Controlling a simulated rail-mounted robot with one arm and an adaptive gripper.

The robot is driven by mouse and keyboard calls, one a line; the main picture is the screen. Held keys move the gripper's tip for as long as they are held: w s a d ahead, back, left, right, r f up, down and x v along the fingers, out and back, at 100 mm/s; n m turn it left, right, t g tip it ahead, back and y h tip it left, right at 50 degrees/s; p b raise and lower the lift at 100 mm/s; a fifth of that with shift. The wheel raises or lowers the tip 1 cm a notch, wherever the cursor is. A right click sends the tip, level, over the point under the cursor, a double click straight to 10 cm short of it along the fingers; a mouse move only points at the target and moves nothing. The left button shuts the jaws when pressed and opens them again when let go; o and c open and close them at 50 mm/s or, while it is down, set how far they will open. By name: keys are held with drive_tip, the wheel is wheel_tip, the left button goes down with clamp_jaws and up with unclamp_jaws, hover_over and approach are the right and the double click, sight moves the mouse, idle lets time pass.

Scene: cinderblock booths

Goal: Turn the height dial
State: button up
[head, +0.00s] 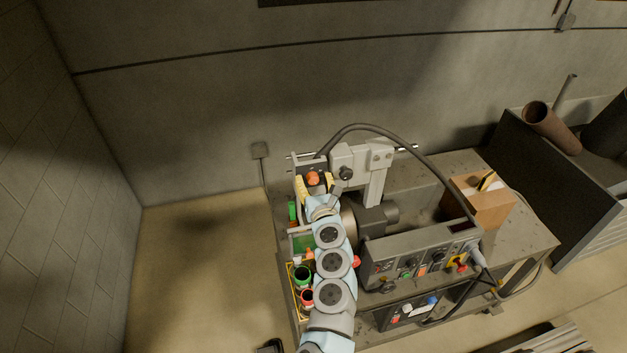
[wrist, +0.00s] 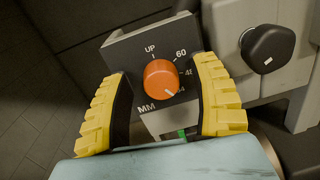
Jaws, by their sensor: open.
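The height dial (wrist: 160,80) is an orange round knob on a dark panel (wrist: 122,55) marked UP, 60 and MM; other numbers are partly hidden by a finger. Its white mark points to the lower right. It also shows as an orange spot in the head view (head: 313,178). My gripper (wrist: 159,70) is open, with one yellow-padded finger on each side of the dial. Gaps show between both fingers and the knob in the wrist view. The gripper also shows at the panel in the head view (head: 313,181).
A black knob (wrist: 268,48) on a pale housing (wrist: 225,30) sits close to the right finger. A thick hose (head: 385,130) arches above the machine.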

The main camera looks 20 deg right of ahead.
clamp_jaws()
